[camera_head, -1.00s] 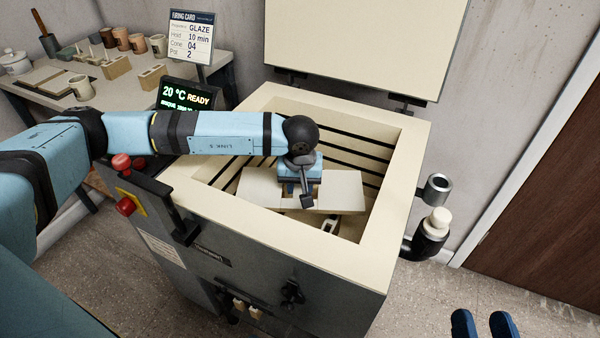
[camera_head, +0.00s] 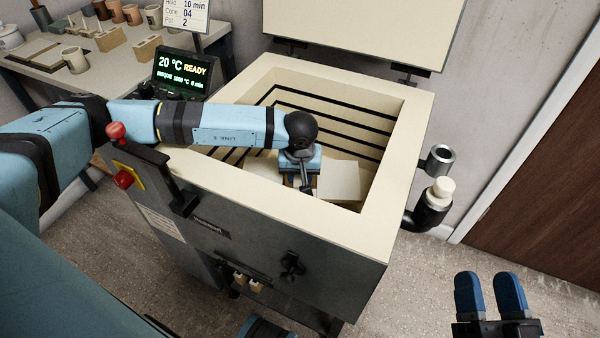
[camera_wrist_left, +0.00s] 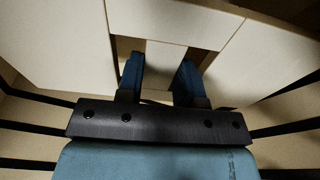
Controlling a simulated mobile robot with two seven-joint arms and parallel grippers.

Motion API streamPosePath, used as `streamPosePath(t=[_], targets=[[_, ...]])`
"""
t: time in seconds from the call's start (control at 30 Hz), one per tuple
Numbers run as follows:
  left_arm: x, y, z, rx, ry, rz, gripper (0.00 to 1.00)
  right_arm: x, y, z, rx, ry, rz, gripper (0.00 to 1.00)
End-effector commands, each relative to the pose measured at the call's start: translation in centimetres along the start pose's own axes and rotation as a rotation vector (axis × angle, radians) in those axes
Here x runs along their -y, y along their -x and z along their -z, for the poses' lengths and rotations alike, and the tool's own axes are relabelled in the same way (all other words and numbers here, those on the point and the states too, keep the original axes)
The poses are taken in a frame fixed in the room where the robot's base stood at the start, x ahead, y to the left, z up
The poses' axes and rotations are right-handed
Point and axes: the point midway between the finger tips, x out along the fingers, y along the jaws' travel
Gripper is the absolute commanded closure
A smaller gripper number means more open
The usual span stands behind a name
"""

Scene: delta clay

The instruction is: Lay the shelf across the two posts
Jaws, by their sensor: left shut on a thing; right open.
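The shelf (camera_head: 339,181) is a flat cream slab inside the open kiln, partly hidden by my left gripper and the kiln's front wall. My right gripper (camera_head: 490,295) is open and empty, outside the kiln at lower right.
The kiln's thick cream rim (camera_head: 418,110) surrounds the chamber, and its lid (camera_head: 355,30) stands open behind. A dark bracket with a white-topped cylinder (camera_head: 436,205) sticks out at right. A control display (camera_head: 184,70) and a table of pots (camera_head: 75,60) are at left.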

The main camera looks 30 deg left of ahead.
Motion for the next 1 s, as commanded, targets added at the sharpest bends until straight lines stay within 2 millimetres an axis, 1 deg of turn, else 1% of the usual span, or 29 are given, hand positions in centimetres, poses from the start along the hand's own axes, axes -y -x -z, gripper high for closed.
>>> streamPosePath(t=[0.1,0.3,0.33,0.37,0.4,0.43,0.67,0.77,0.87,0.97,1.0], targets=[[-0.1,-0.2,0.0,-0.002,0.0,-0.002,1.0,-0.2,0.1,-0.9,0.023,-0.001,-0.004,0.43],[-0.1,-0.7,0.0,-0.002,0.0,-0.002,1.0,-0.5,0.2,-1.6,0.045,-0.001,-0.007,0.43],[0.0,-0.8,-0.1,0.0,0.0,0.0,0.62,-0.6,0.2,-1.6,0.049,-0.001,-0.008,0.43],[0.0,-0.8,-0.1,0.0,0.0,0.0,0.55,-0.6,0.1,-1.6,0.051,0.0,-0.008,0.43],[0.0,-0.8,-0.1,0.0,0.0,0.0,0.46,-0.6,0.1,-1.6,0.052,0.0,-0.008,0.43],[0.0,-0.8,-0.1,0.0,0.0,0.0,0.41,-0.6,0.1,-1.6,0.051,0.001,-0.008,0.43],[0.0,-0.7,-0.1,0.0,0.0,0.0,0.41,-0.5,0.1,-1.1,0.039,0.002,-0.006,0.43],[0.0,-0.3,0.0,0.0,0.0,0.0,0.41,-0.4,0.0,-0.6,0.031,0.004,-0.005,0.43],[0.0,0.9,0.1,-0.001,0.0,0.0,0.41,-0.1,0.0,0.4,-0.001,0.008,-0.003,0.43],[0.0,2.8,0.1,-0.002,0.0,-0.002,0.41,-0.6,0.1,-0.6,0.052,0.016,-0.023,0.43],[0.0,3.7,0.1,-0.001,0.0,-0.002,0.41,-0.9,0.2,-1.1,0.08,0.019,-0.036,0.43]])
